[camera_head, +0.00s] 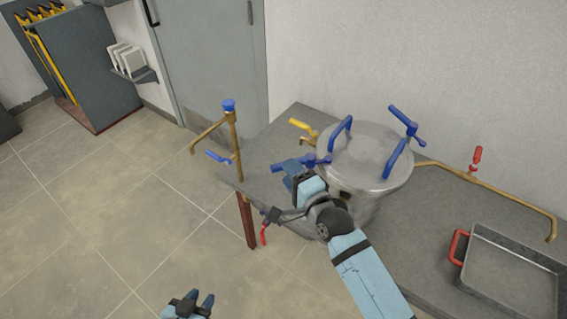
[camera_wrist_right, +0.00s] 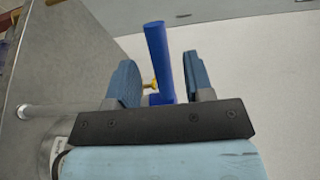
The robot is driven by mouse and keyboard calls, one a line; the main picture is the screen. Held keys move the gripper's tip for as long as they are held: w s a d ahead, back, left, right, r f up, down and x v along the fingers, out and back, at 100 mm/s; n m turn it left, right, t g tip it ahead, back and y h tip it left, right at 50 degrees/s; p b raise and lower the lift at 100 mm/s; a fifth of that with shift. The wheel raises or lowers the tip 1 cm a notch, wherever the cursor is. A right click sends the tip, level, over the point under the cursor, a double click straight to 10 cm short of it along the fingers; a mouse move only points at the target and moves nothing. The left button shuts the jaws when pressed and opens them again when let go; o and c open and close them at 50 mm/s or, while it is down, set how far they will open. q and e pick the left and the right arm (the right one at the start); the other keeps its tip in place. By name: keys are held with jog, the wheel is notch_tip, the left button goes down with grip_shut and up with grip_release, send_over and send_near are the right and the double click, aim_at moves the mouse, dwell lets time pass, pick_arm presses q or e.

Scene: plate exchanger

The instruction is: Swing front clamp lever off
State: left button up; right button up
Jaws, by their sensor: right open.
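A steel pot (camera_head: 360,195) with a round lid (camera_head: 365,155) stands on the grey counter. The blue front clamp lever (camera_head: 313,160) is at the left of its rim, partly hidden by my right gripper (camera_head: 290,173). In the right wrist view the blue lever (camera_wrist_right: 159,55) stands between the two blue fingers of my right gripper (camera_wrist_right: 161,85). The fingers are open, with gaps on both sides of the lever. Another blue clamp (camera_head: 404,123) is at the lid's back right. My left gripper (camera_head: 198,301) is low over the floor, apparently open and empty.
Blue lid handles (camera_head: 340,134) rise from the lid. A brass pipe (camera_head: 235,145) with a blue knob stands left of the pot, and a yellow-handled valve (camera_head: 302,128) is behind. A red valve handle (camera_head: 477,158) and a metal tray (camera_head: 510,275) are at right.

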jog(key=shift+x, duration=1.8)
grip_shut()
